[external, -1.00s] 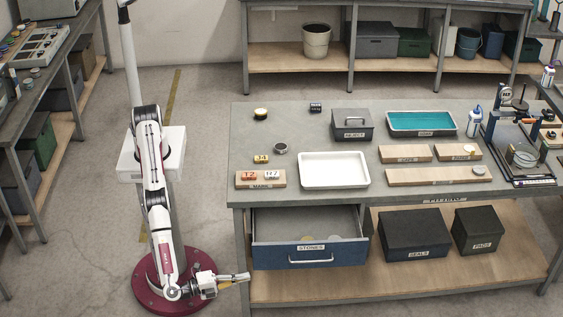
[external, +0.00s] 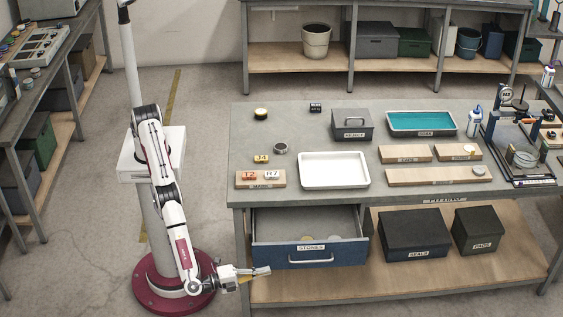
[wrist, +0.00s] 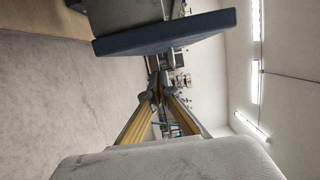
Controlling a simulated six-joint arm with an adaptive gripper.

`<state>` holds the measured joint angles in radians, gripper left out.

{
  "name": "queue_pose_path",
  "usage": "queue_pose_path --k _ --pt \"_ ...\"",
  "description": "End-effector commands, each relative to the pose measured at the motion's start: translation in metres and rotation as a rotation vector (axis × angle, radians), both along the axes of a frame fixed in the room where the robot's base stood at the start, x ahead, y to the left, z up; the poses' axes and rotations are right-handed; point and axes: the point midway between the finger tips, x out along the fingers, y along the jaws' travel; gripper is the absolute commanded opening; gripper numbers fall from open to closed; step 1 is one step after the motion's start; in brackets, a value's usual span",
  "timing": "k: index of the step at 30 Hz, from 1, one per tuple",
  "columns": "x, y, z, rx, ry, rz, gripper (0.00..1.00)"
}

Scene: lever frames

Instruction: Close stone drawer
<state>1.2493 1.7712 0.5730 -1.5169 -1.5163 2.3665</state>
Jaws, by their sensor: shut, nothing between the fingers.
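The stone drawer (external: 310,254) is blue, labelled STONES, and hangs pulled out under the left part of the bench. Its bar handle (external: 311,261) is on the front panel. A few pale round things lie inside. My gripper (external: 267,271) is shut and empty, low in front of the drawer's left end, below the handle's height. I cannot tell from the external view whether it touches the drawer. In the wrist view the drawer's blue front panel (wrist: 165,32) crosses the top, and my fingertips (wrist: 156,88) meet just beyond its lower edge.
The bench top (external: 300,120) above holds a white tray (external: 334,170), wooden strips and a grey lidded box (external: 352,125). Two dark boxes stand on the lower shelf, right of the drawer, including the SEALS box (external: 416,234). The floor in front is clear.

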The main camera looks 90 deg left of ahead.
Motion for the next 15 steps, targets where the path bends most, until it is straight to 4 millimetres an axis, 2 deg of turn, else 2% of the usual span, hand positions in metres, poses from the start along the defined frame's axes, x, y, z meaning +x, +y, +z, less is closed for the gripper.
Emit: queue_pose_path --k 15 --pt "0.0 0.016 0.001 0.002 0.0 0.0 0.0"
